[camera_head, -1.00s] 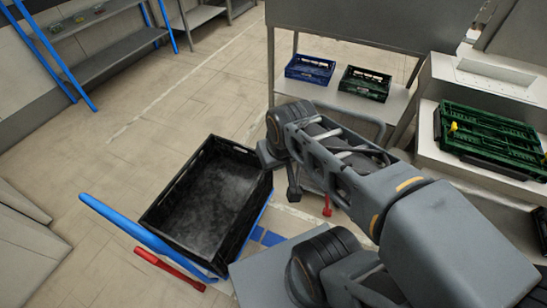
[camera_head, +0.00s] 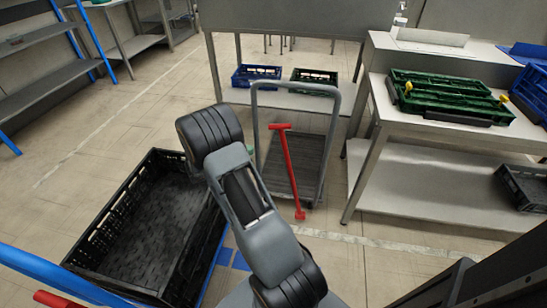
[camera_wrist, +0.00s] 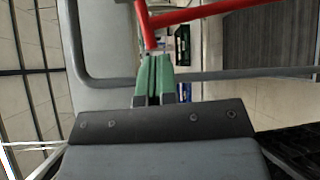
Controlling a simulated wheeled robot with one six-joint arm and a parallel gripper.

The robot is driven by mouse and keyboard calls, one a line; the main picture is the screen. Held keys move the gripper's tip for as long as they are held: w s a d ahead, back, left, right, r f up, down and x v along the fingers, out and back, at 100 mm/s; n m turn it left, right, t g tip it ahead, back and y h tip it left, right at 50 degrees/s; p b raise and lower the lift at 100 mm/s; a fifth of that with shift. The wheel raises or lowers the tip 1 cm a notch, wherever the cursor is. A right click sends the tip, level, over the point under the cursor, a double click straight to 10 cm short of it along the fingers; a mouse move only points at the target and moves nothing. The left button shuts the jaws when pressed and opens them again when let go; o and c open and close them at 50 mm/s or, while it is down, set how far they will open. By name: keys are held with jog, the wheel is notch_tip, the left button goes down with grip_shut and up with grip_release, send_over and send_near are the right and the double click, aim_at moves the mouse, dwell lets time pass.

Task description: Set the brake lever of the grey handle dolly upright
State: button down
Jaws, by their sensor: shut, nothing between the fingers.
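The grey handle dolly stands ahead in the head view, with its hoop-shaped grey handle (camera_head: 336,120) rising from a dark deck (camera_head: 297,165). Its red brake lever (camera_head: 289,170) has a short crossbar at the top and its foot near the deck's front right corner. I cannot tell its exact tilt. In the wrist view the lever (camera_wrist: 205,13) crosses the top, with its crossbar just beyond my gripper's (camera_wrist: 153,57) green fingertips. The fingers are shut and empty; contact with the lever is unclear. The grey handle (camera_wrist: 220,75) passes close by.
A black crate (camera_head: 98,222) sits on a blue dolly at left. A table ahead holds a blue crate (camera_head: 257,72) and a green crate (camera_head: 315,73) on its lower shelf. A right bench (camera_head: 440,127) carries green crates. Floor between dolly and bench is narrow.

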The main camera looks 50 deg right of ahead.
jog(key=w+d+f+n+t+h+b, duration=0.1)
jog(key=w+d+f+t+h+b, duration=0.15)
jog(key=f, duration=0.45)
jog(key=s+d+b, duration=0.1)
jog(key=s+d, duration=0.1)
jog(key=d, duration=1)
jog(key=shift+r+n, duration=0.4)
jog(key=shift+r, duration=0.05)
jog(key=shift+h, duration=0.25)
